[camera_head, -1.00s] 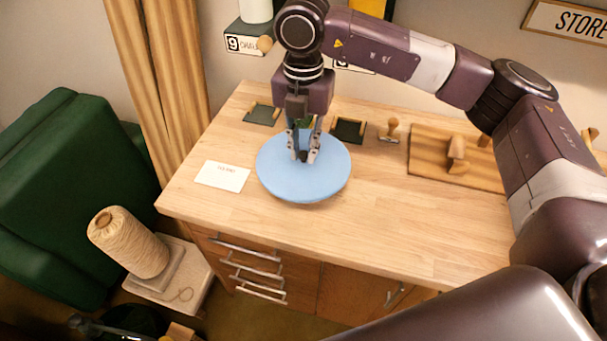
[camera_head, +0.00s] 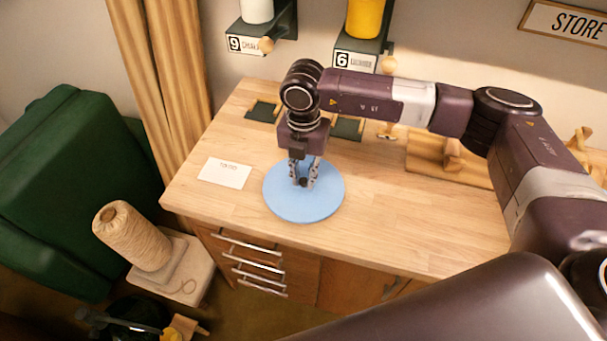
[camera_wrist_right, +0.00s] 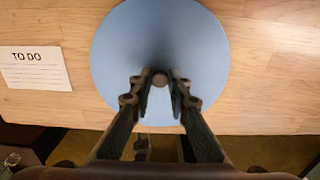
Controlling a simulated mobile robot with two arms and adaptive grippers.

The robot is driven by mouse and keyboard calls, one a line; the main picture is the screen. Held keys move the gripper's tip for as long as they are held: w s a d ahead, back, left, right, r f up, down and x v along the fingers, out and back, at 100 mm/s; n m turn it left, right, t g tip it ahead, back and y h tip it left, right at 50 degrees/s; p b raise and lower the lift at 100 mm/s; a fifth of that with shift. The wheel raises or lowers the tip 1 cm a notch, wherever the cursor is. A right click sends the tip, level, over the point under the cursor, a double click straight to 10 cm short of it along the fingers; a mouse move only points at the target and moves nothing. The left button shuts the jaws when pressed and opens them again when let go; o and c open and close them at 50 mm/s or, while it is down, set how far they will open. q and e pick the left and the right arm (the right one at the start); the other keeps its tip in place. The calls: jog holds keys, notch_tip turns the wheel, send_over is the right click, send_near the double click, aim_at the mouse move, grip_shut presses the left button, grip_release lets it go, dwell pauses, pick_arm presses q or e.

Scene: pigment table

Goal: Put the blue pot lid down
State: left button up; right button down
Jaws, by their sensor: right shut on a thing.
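The blue pot lid (camera_head: 280,205) is a flat round disc with a small dark knob at its centre. It is over the wooden table top near the front edge, right of the white card; I cannot tell for sure whether it touches the wood. My right gripper (camera_head: 303,184) points down from above and is shut on the lid's knob. In the right wrist view the lid (camera_wrist_right: 120,50) fills the upper middle, and the fingertips (camera_wrist_right: 160,80) close around the round knob. My left gripper is not in view.
A white "TO DO" card (camera_head: 225,173) lies left of the lid. Dark trays (camera_head: 262,112) and wooden stamps stand behind. A wooden board (camera_head: 425,160) lies to the right. Shelves with a white jar and a yellow jar (camera_head: 364,18) hang above. The front right table top is clear.

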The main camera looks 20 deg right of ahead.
aim_at(303, 180)
jog(key=shift+f, duration=0.2)
jog(key=c, duration=1.8)
grip_release()
jog(key=shift+r, duration=0.1)
jog(key=shift+r, duration=0.15)
notch_tip(303, 180, up, 12)
jog(key=b, duration=0.4)
